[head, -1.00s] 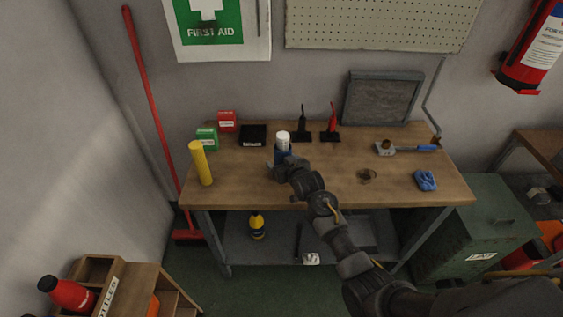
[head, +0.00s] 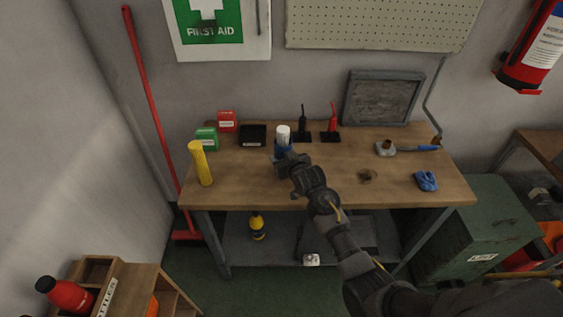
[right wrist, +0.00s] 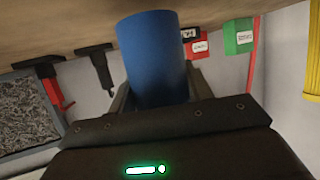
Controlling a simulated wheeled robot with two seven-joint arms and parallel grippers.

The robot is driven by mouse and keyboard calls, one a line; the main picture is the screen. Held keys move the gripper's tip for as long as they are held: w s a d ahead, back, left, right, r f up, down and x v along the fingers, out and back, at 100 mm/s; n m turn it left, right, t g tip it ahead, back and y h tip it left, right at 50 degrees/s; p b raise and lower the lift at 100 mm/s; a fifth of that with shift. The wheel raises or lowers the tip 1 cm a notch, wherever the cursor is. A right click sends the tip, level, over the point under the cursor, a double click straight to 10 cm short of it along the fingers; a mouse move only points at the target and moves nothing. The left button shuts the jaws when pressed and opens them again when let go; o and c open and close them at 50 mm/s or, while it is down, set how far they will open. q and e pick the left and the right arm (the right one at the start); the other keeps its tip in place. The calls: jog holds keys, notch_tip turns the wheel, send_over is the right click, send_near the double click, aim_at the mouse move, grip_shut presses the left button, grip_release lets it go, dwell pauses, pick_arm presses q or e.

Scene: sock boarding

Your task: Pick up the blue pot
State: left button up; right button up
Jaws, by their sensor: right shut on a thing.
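The blue pot (head: 284,147), with a white top, is upright over the left-middle part of the wooden workbench (head: 330,180). My right gripper (head: 282,156) reaches it from the front and is shut on it. In the right wrist view, which is turned over, the blue pot (right wrist: 155,62) stands between the two fingers (right wrist: 157,92). The fingers hide part of its sides. I cannot tell for certain if its base is clear of the bench. My left gripper is not in view.
Black (head: 302,124) and red (head: 331,123) tools stand behind right. A blue cloth (head: 426,181) lies far right.

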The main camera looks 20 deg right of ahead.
jog(key=s+r, duration=0.1)
jog(key=r, duration=0.1)
jog(key=s+a+r, duration=0.1)
jog(key=s+r, duration=0.3)
jog(key=r, duration=0.1)
jog(key=shift+a, duration=0.15)
send_near(280, 150)
jog(key=shift+s+a+r+b, duration=0.2)
jog(key=shift+s+a, duration=0.3)
jog(key=shift+a, duration=0.25)
jog(key=shift+s+a+r+b, duration=0.1)
jog(key=shift+s+a+r, duration=0.15)
jog(key=shift+s+a, duration=0.4)
jog(key=shift+w+a, duration=0.1)
jog(key=shift+a, duration=0.1)
